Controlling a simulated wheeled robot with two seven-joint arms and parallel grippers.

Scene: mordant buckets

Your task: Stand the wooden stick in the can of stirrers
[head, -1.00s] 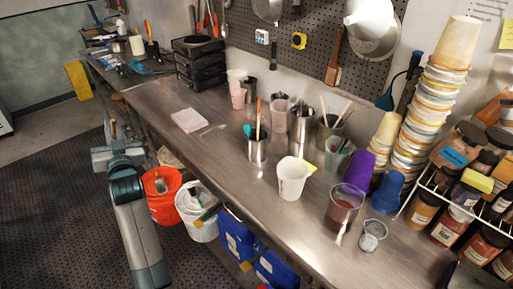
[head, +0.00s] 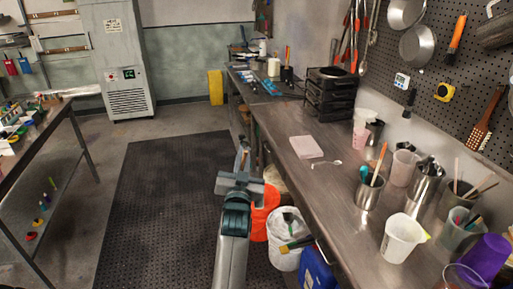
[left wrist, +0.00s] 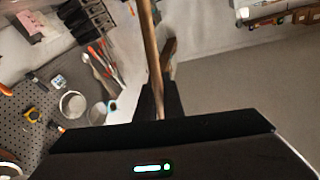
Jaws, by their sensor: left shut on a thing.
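My left gripper (head: 241,168) is in the head view, in front of the bench edge near the orange bucket. It is shut on a wooden stick (left wrist: 150,45), which stands up from between the fingers in the left wrist view. The stick's lower end is hidden by the gripper. On the bench, a metal can (head: 368,194) holds an orange-handled and a teal tool. Right of it, another metal can (head: 423,188) holds metal utensils. A further metal can (head: 446,205), partly hidden, holds pale sticks that look like stirrers. My right gripper is not in view.
An orange bucket (head: 262,218), a white bucket (head: 285,257) with brushes and a blue container (head: 316,272) stand below the bench edge. A white cup (head: 401,240) and purple cups (head: 487,257) stand near the cans.

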